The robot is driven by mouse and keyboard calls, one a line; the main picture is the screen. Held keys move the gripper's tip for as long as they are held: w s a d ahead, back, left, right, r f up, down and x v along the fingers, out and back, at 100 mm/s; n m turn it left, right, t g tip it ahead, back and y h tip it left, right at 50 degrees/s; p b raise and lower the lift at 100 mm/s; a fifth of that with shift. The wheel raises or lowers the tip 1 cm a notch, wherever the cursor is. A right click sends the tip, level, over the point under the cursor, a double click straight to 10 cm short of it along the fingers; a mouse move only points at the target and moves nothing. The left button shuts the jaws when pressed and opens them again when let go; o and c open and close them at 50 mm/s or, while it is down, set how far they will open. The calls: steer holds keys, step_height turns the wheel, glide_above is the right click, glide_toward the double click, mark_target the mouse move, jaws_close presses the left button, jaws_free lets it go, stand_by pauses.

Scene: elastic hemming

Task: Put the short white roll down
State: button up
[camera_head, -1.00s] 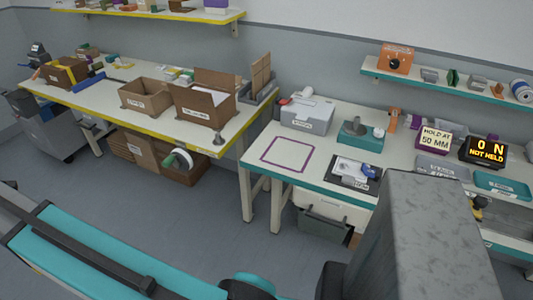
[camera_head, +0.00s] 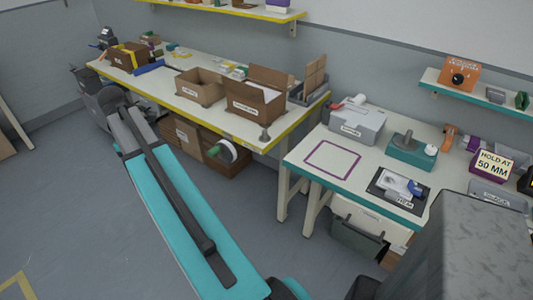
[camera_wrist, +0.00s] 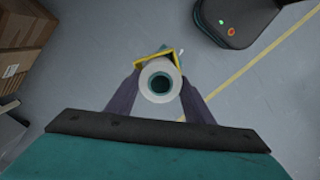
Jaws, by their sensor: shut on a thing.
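In the wrist view a short white roll (camera_wrist: 160,65) with a dark teal core sits end-on between the two dark fingers of my gripper (camera_wrist: 160,88). The fingers press on its left and right sides, and it is held above the grey floor. A yellow-edged shape (camera_wrist: 154,56) shows just behind the roll; I cannot tell what it is. In the head view my arm reaches toward the far left, and neither gripper nor roll can be made out there.
A yellow-edged table (camera_head: 190,112) carries open cardboard boxes (camera_head: 255,95). A teal-edged bench (camera_head: 300,155) with an empty purple square outline (camera_head: 332,145) stands to the right. In the wrist view are stacked cartons (camera_wrist: 25,25), a dark rounded machine (camera_wrist: 235,20) and open floor.

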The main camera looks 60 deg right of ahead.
steer(key=s+d+r, duration=0.2)
steer(key=s+d, duration=2.1)
steer(key=s, duration=0.1)
steer(key=s+d, duration=0.3)
steer(key=s, duration=1.3)
steer(key=s+d+r, duration=0.1)
steer(key=s+d, duration=0.2)
steer(key=s, duration=1.2)
steer(key=shift+s+r+m, duration=0.3)
steer(key=shift+s+m, duration=0.1)
steer(key=shift+d, duration=0.1)
steer(key=w+d+f+p, duration=0.1)
steer(key=w+d+p, duration=0.2)
steer(key=d, duration=1)
steer(key=shift+w+d+f, duration=0.2)
steer(key=shift+w+d, duration=0.1)
steer(key=shift+w, duration=0.65)
